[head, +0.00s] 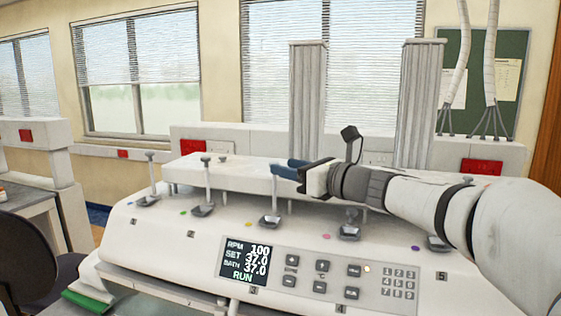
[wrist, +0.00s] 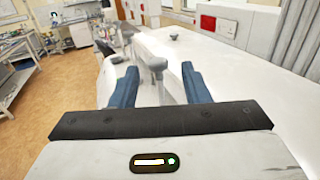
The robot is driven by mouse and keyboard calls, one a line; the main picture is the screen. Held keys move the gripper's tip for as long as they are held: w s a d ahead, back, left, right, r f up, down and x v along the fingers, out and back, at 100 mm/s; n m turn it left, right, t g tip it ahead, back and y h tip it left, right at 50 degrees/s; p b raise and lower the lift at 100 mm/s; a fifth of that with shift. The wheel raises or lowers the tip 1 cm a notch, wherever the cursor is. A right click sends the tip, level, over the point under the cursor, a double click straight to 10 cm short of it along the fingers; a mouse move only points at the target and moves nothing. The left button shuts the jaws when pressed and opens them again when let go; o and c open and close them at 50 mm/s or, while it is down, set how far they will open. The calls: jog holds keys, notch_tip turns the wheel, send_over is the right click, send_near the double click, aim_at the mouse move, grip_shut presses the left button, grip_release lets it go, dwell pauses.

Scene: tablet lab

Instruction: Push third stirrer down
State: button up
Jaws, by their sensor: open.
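The third stirrer (head: 273,205) stands in the front row of the white tablet tester. Its lower rod and grey foot show just above the display, and its top is hidden behind my gripper (head: 290,168). The gripper reaches in from the right at the height of the stirrer tops, with its blue fingers pointing left. In the wrist view my gripper (wrist: 154,85) has its two blue fingers apart with a clear gap. A grey stirrer top (wrist: 154,64) shows in line with this gap. I cannot tell which stirrer it is or whether a finger touches it.
The first stirrer (head: 151,180) and second stirrer (head: 206,185) stand upright to the left. The foot of the fourth stirrer (head: 349,231) shows under my arm. Two tall grey columns (head: 306,100) (head: 420,100) rise behind. The display (head: 247,260) reads RUN.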

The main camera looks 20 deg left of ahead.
jog(key=shift+x, duration=1.5)
jog(key=shift+s, duration=0.2)
jog(key=shift+c, duration=0.3)
grip_shut()
